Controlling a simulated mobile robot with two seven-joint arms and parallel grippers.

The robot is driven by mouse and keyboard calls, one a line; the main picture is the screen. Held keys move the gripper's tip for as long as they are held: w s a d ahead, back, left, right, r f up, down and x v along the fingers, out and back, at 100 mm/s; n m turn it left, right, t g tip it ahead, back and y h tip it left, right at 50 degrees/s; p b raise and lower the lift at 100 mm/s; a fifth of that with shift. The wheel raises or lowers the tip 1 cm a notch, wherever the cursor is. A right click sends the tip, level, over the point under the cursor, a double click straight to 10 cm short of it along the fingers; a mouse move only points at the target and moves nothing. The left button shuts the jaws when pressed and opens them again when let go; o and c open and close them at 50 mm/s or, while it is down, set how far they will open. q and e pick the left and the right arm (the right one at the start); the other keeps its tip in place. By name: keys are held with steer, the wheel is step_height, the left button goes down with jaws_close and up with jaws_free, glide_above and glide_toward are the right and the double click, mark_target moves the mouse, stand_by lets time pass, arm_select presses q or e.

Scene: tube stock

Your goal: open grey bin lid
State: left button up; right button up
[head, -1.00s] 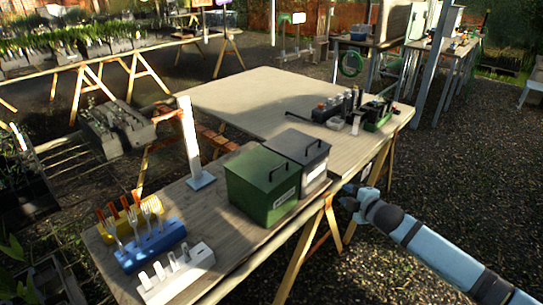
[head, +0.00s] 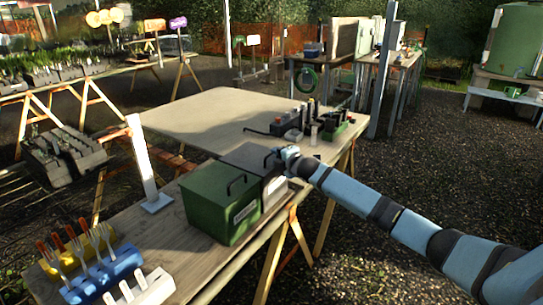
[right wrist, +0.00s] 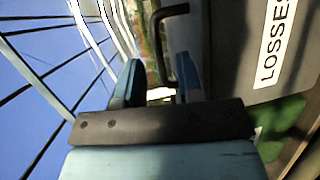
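The grey bin (head: 249,155) stands on the wooden table behind the green bin, its lid shut. In the right wrist view its grey wall (right wrist: 225,60) carries a white label reading LOSSES. Its dark lid handle (right wrist: 157,40) shows beyond and between my fingertips. My right gripper (head: 281,156) is at the grey bin's right side, by the handle, and largely hides it in the head view. In the right wrist view my right gripper (right wrist: 158,82) has its two fingers apart. I cannot tell whether they touch the handle. My left gripper is out of view.
The green bin (head: 208,205) with its own handle stands close in front of the grey bin. A white post (head: 142,165) rises to the left. Blue, yellow and white holders (head: 122,265) stand at the near end. The table's far part (head: 200,112) is largely clear.

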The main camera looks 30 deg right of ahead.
steer(key=shift+w+f, duration=0.2)
steer(key=shift+w, duration=0.75)
steer(key=shift+w+f, duration=0.15)
steer(key=shift+w, duration=0.8)
steer(key=shift+c, duration=0.5)
jaws_close()
